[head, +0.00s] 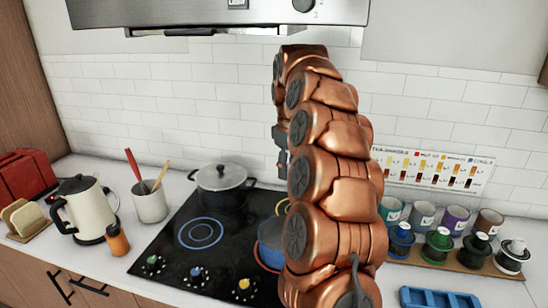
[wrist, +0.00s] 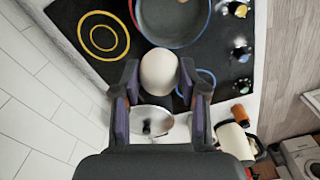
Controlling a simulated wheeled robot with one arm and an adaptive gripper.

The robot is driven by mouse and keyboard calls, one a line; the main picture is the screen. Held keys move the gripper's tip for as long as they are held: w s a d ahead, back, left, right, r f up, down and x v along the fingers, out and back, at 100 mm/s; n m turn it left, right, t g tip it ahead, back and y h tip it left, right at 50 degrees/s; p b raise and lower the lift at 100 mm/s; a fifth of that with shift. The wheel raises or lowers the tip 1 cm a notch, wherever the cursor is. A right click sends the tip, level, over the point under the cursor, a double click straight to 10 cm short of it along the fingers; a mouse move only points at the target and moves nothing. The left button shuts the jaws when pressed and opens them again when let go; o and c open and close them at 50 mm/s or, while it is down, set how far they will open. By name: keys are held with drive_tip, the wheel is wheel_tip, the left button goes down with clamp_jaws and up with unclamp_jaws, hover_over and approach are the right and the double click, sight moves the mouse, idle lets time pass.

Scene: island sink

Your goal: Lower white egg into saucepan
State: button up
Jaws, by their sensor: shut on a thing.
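The white egg (wrist: 158,70) is between the two fingers of my gripper (wrist: 158,86) in the wrist view, and the gripper is shut on it. An open pan (wrist: 172,28) with a grey inside and a blue and red rim is at the top of that view, just beyond the egg. I take it for the saucepan. In the head view the pan (head: 270,238) stands on the cooktop, mostly hidden behind my arm. My gripper (head: 281,155) is partly hidden there, and the egg does not show. I cannot tell the egg's height over the pan.
A lidded pot (head: 221,186) stands at the back left of the black cooktop (head: 172,262). A utensil crock (head: 150,202), kettle (head: 86,208) and orange bottle (head: 117,240) stand left. Several mugs and coffee pods are right, near a blue tray (head: 438,298). A range hood (head: 220,14) hangs above.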

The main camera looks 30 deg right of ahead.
drive_tip(key=shift+w+f, duration=0.15)
drive_tip(key=shift+w, duration=0.15)
wheel_tip(320, 180, down, 10)
drive_tip(key=b, duration=0.4)
drive_tip(key=shift+r, duration=0.2)
drive_tip(key=shift+s+f+b, duration=0.1)
drive_tip(key=shift+f+b, duration=0.05)
drive_tip(key=shift+b, duration=0.15)
drive_tip(key=shift+f+b, duration=2.4)
drive_tip(key=shift+f, duration=2.5)
drive_tip(key=shift+f+b, duration=0.85)
drive_tip(key=shift+f, duration=1)
